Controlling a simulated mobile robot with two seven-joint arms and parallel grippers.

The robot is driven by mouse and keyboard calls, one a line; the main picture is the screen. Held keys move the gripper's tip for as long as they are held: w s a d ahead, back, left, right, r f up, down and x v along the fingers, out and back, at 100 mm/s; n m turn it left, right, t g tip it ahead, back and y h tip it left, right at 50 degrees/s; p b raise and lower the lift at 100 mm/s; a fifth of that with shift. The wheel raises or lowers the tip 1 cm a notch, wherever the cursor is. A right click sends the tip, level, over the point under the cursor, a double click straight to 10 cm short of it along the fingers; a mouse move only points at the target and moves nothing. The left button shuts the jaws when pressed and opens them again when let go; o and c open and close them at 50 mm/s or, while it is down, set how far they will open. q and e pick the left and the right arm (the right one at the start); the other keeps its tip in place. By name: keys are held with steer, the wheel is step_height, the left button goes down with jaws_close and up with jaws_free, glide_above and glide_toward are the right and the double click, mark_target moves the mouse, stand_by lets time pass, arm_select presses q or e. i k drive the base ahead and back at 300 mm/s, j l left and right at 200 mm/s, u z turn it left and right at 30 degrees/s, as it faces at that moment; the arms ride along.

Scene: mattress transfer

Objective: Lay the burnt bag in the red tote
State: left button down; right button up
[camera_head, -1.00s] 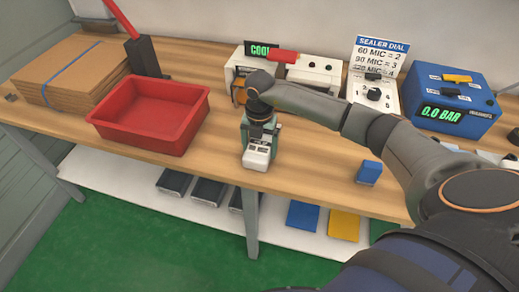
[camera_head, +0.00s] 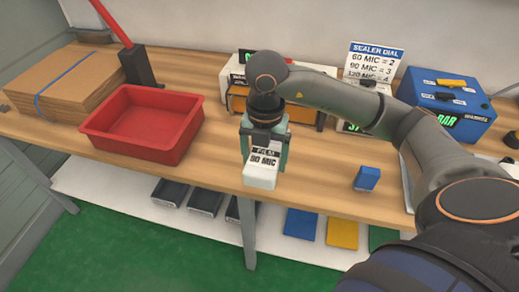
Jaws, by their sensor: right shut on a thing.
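The red tote (camera_head: 132,148) stands on the bench at left, open and empty. My right gripper (camera_head: 264,146) is shut on a white packet (camera_head: 261,178) labelled "FILM 90 MIC", to the right of the tote and near the bench's front edge. I cannot tell whether this packet is the burnt bag, as no burn mark shows. The gripper hides the packet's upper part. My left gripper is out of view.
Flat cardboard (camera_head: 65,82) and a red-handled black tool (camera_head: 137,68) are behind the tote. The sealer (camera_head: 303,114) is behind my right arm. A blue block (camera_head: 367,178) and a blue gauge box (camera_head: 448,100) are at right. The bench between tote and gripper is clear.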

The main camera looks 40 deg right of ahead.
mark_target(143, 130)
steer(key=i+j, duration=0.45)
steer(key=i, duration=0.15)
steer(key=i+j, duration=0.45)
steer(key=i, duration=0.15)
